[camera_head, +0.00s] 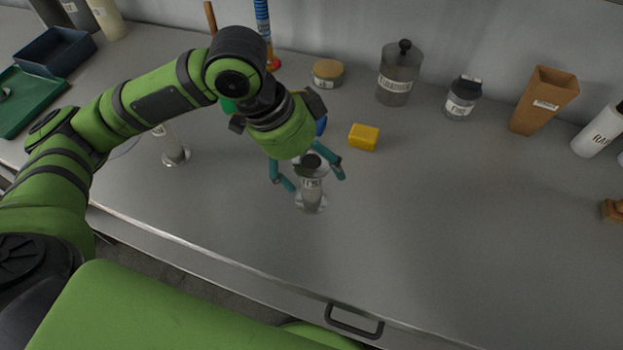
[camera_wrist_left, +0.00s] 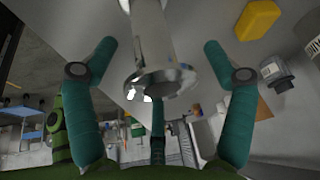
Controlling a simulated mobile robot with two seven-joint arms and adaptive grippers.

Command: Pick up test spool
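A metal flanged spool (camera_head: 311,199) with a small white label stands on the grey bench, below my left gripper. I cannot read its label for certain. My left gripper (camera_head: 315,181) points down and is open, with teal fingers on either side of the spool. In the left wrist view the spool's shiny flange (camera_wrist_left: 162,80) and neck lie between the spread fingers (camera_wrist_left: 160,44), with gaps on both sides. The gripper body hides part of the spool's top in the head view. A second metal piece with a round foot (camera_head: 176,154) stands to the left. My right gripper is not in view.
A yellow block (camera_head: 364,137) lies just right of the gripper. Behind are a tan-lidded jar (camera_head: 327,73), a grey canister (camera_head: 397,75), a labelled jar (camera_head: 461,98) and a brown container (camera_head: 544,100). A green tray (camera_head: 28,98) is far left. The right front bench is clear.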

